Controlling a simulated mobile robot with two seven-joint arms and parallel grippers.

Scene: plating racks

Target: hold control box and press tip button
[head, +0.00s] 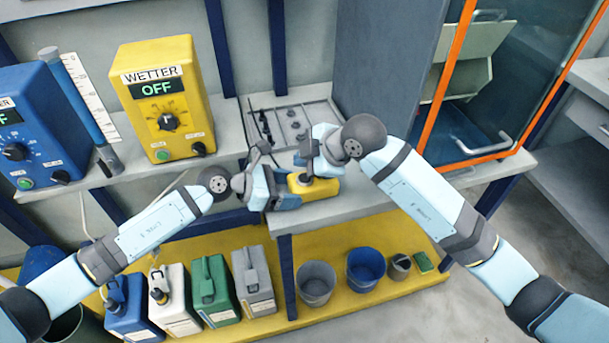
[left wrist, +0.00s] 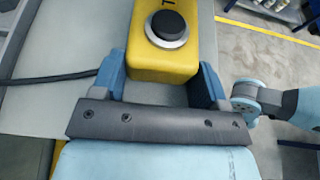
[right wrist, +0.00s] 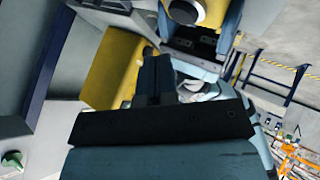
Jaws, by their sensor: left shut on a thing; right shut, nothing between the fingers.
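The control box (head: 325,188) is a small yellow box at the bench's front edge. In the left wrist view the box (left wrist: 150,68) has a round black tip button (left wrist: 168,26) with a pale ring on its top face. My left gripper (head: 284,190) is shut on the box, with blue fingers on both sides of it. My right gripper (head: 304,152) is shut and empty, behind and near the box in the head view. In the right wrist view its fingers (right wrist: 153,68) are together, and part of the box with the button (right wrist: 187,10) shows at the top edge.
A yellow WETTER unit (head: 160,95) reading OFF and a blue unit (head: 35,130) stand on the shelf at left. A tray with small parts (head: 290,122) lies behind the grippers. An orange-framed cabinet (head: 470,100) is at right. Jugs and buckets (head: 366,270) stand below.

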